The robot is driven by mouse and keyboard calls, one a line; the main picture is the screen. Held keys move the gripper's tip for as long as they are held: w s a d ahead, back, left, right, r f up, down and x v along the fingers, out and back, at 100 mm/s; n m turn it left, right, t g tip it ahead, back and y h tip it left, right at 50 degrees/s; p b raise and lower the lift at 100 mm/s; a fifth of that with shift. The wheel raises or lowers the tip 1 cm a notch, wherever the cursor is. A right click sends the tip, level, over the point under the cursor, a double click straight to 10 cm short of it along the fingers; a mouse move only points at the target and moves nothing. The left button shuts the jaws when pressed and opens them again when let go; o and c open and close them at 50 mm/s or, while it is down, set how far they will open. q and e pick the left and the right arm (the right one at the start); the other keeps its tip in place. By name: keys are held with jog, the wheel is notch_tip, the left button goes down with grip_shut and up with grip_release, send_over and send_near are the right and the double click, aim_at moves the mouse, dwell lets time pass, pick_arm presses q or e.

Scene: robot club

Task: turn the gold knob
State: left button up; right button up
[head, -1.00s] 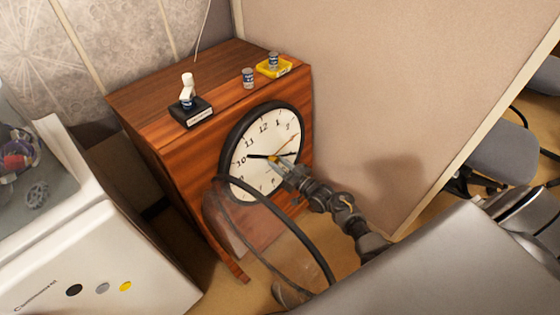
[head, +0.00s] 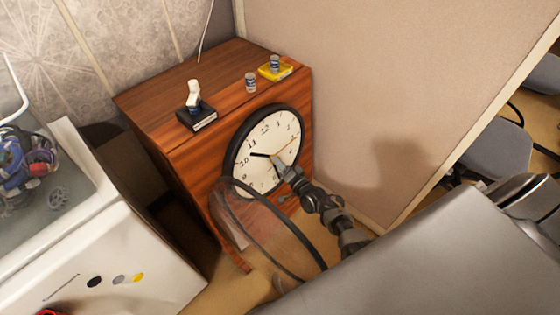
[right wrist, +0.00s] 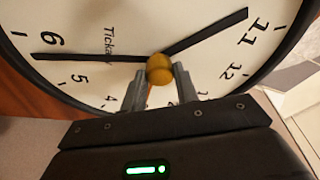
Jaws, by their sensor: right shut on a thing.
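A round white clock (head: 250,172) with a black rim is set in the front of a brown wooden cabinet (head: 180,165). The gold knob (right wrist: 160,69) sits at the centre of its face in the right wrist view. My right gripper (right wrist: 161,82) is shut on the knob, one grey finger on each side. In the head view my right gripper (head: 280,164) reaches the clock's centre from the lower right and hides the knob. One black hand points between 10 and 11, the longer one close to 6. My left gripper is not in view.
A clear round cover with a dark rim (head: 253,237) stands open before the clock's lower left. A small white figure on a black base (head: 197,118), a can (head: 250,82) and a yellow tray (head: 279,74) are on the cabinet. A partition (head: 340,80) stands at right.

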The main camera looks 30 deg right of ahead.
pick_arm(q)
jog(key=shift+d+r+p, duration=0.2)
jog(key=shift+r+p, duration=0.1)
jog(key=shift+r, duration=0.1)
pick_arm(e)
jog(key=shift+r+m, duration=0.1)
jog(key=shift+m, duration=0.6)
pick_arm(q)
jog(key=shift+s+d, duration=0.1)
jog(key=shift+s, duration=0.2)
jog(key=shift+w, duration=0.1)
pick_arm(e)
jog(key=o, duration=1)
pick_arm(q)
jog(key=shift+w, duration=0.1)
pick_arm(e)
jog(key=shift+s, duration=0.1)
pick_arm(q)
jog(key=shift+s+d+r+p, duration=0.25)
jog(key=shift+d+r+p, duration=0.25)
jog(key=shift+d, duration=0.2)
pick_arm(e)
jog(key=s, duration=0.3)
jog(key=s+d, duration=0.1)
jog(key=s, duration=0.6)
jog(key=shift+s+d+r, duration=0.1)
jog(key=shift+s+d, duration=0.1)
jog(key=shift+s, duration=0.05)
